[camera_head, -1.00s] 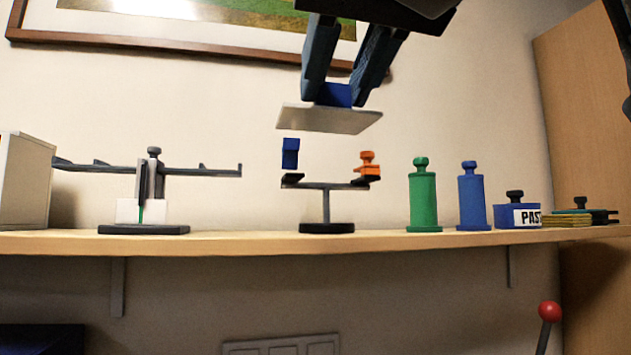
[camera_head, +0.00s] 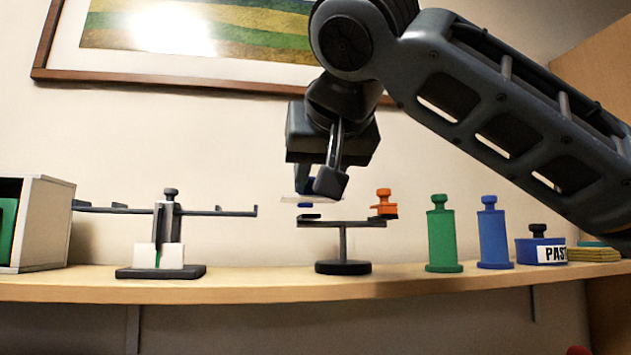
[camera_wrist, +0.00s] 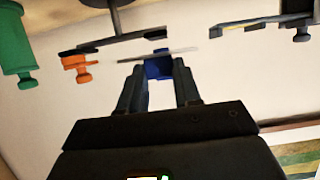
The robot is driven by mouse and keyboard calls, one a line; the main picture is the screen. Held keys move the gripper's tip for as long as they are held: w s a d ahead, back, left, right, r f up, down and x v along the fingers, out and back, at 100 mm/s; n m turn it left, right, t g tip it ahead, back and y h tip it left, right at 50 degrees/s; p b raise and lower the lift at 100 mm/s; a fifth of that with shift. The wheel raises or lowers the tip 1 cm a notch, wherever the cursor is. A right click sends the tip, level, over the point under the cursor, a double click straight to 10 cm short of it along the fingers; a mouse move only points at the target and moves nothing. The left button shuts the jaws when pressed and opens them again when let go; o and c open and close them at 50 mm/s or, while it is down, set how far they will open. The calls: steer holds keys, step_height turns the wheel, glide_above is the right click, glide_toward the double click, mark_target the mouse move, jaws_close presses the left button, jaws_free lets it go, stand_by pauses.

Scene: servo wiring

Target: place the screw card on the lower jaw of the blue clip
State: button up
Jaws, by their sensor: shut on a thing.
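My gripper (camera_head: 322,188) is shut on the blue grip block (camera_wrist: 158,70) of a thin pale card (camera_wrist: 182,52), taken as the screw card. In the head view the card (camera_head: 290,198) is roughly level, just above the left end of a small T-shaped stand. A blue clip piece (camera_head: 305,205) shows right below the card, above a dark pad (camera_head: 310,216) that seems to be the lower jaw. A gap shows between card and pad; whether the card touches the blue piece cannot be told. My fingers hide part of the card.
An orange clip (camera_head: 384,203) sits on the stand's right end. Green (camera_head: 444,235) and blue (camera_head: 492,235) cylinders and a blue paste tin (camera_head: 540,246) stand to the right. A larger grey balance stand (camera_head: 167,235) and a white box (camera_head: 45,225) are at left.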

steer(key=shift+w+a+f, duration=0.1)
steer(key=shift+w+f, duration=0.3)
steer(key=shift+f, duration=0.3)
steer(key=shift+f, duration=0.1)
steer(key=shift+f, duration=0.15)
steer(key=o, duration=1)
steer(key=b+v, duration=0.1)
steer(key=v, duration=1.1)
